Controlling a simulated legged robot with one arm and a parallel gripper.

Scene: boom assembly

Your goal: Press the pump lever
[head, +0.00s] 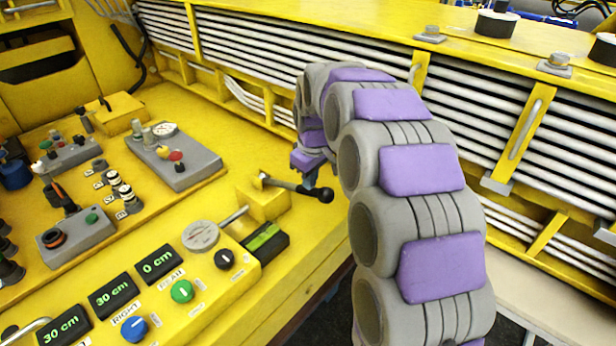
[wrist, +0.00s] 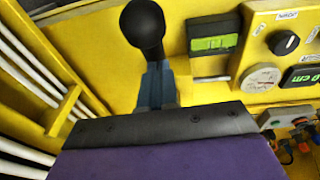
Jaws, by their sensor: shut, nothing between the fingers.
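The pump lever (head: 297,187) is a dark rod ending in a black ball knob, sticking out to the right from a yellow block on the yellow console. In the wrist view its black knob (wrist: 143,24) stands just beyond my fingertips, at the top left of centre. My gripper (head: 310,180) is just behind the lever near the knob, pointing down, partly hidden by the lever. Its blue-grey fingers also show in the wrist view (wrist: 157,75), shut and empty. The knob overlaps the fingertips there; I cannot tell whether they touch.
A round gauge (head: 200,236) and a green-screened box (head: 265,242) sit near the lever. Displays, including one reading 0 cm (head: 158,262), and coloured knobs line the console front. Grey control boxes (head: 175,160) stand at left. A yellow frame with white slats (head: 270,50) rises behind.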

